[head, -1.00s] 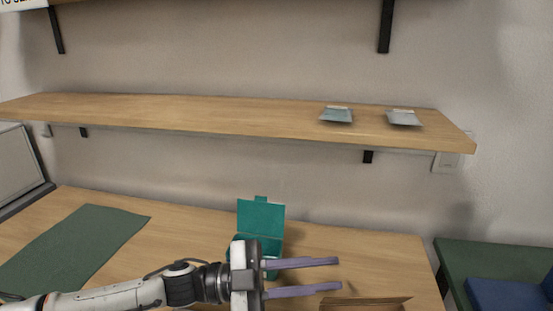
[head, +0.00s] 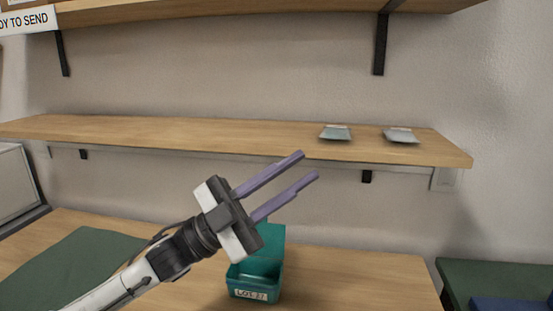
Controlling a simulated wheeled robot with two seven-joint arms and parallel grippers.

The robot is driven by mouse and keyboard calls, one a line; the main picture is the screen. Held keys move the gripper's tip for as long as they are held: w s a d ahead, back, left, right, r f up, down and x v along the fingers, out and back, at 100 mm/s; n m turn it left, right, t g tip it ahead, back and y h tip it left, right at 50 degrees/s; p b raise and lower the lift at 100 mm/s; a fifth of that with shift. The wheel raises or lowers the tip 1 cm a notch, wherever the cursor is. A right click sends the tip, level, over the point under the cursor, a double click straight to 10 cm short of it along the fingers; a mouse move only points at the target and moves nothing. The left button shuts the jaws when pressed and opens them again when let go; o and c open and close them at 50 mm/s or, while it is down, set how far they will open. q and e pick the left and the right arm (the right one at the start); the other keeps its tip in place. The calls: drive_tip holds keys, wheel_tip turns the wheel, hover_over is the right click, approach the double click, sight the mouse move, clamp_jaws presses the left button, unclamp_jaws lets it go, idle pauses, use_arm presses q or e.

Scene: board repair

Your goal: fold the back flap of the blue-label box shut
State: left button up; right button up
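No box with a blue label shows in the head view now, so the state of its back flap cannot be seen. My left gripper (head: 309,164) is raised in front of the wall and the shelf edge, pointing up and right. Its two purple fingers are apart with nothing between them. My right gripper is not in view.
A teal bin (head: 254,281) with a raised lid and a white lot label stands on the wooden bench (head: 350,285), partly behind my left gripper. A green mat (head: 75,265) lies at left. Two small packets (head: 336,132) (head: 401,135) lie on the shelf (head: 200,132).

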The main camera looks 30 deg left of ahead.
use_arm(q)
drive_tip(key=shift+s+a+r+t, duration=0.15)
drive_tip(key=shift+a+r+t, duration=0.3)
drive_tip(key=shift+r, duration=0.35)
drive_tip(key=shift+s+a+r+t, duration=0.15)
drive_tip(key=shift+a+r+t, duration=0.1)
drive_tip(key=shift+a+r, duration=0.45)
drive_tip(key=shift+d+r, duration=0.1)
drive_tip(key=shift+d, duration=0.1)
